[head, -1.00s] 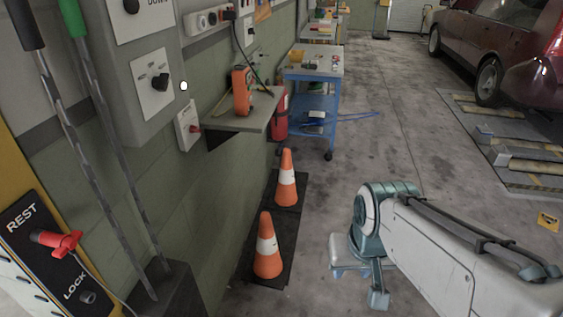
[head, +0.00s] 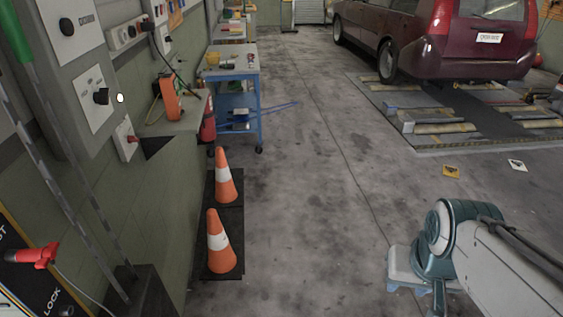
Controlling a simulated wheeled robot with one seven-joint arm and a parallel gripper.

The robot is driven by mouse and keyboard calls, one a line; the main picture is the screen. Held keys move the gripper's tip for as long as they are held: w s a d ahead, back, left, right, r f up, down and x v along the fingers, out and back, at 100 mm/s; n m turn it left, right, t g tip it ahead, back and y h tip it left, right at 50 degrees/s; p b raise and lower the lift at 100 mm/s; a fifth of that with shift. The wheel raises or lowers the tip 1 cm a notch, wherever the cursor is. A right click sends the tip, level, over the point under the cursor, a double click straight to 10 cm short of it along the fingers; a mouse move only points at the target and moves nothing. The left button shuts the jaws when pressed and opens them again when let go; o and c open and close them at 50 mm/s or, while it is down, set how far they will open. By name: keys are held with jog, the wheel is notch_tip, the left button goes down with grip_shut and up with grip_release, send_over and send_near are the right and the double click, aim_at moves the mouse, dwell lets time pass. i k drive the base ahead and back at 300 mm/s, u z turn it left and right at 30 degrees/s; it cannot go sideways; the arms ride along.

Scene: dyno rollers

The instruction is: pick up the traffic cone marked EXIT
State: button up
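Two orange cones with white bands stand upright, one behind the other, on a dark mat (head: 226,262) by the left wall. The nearer cone (head: 220,243) and the farther cone (head: 225,178) carry no lettering that I can read, so I cannot tell which is marked EXIT. My gripper (head: 412,288) is at the lower right, well to the right of both cones and apart from them. Its fingers appear spread with nothing between them, though the bottom edge of the picture cuts part of it off.
A wall shelf (head: 183,127) with an orange device (head: 168,98) juts out behind the cones. A blue cart (head: 233,100) stands beyond. A dark red car (head: 430,35) is by a floor roller bed (head: 440,128) at right. Open floor lies between the cones and my arm.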

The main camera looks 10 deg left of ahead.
aim_at(224, 195)
jog(key=z, duration=0.05)
jog(key=i, duration=2.6)
jog(key=u, duration=0.2)
jog(key=i, duration=1.6)
jog(key=u, duration=0.55)
jog(key=i, duration=1.45)
jog(key=u, duration=1.65)
jog(key=i, duration=0.85)
jog(key=u, duration=1.15)
jog(key=i, duration=0.45)
jog(key=u, duration=0.15)
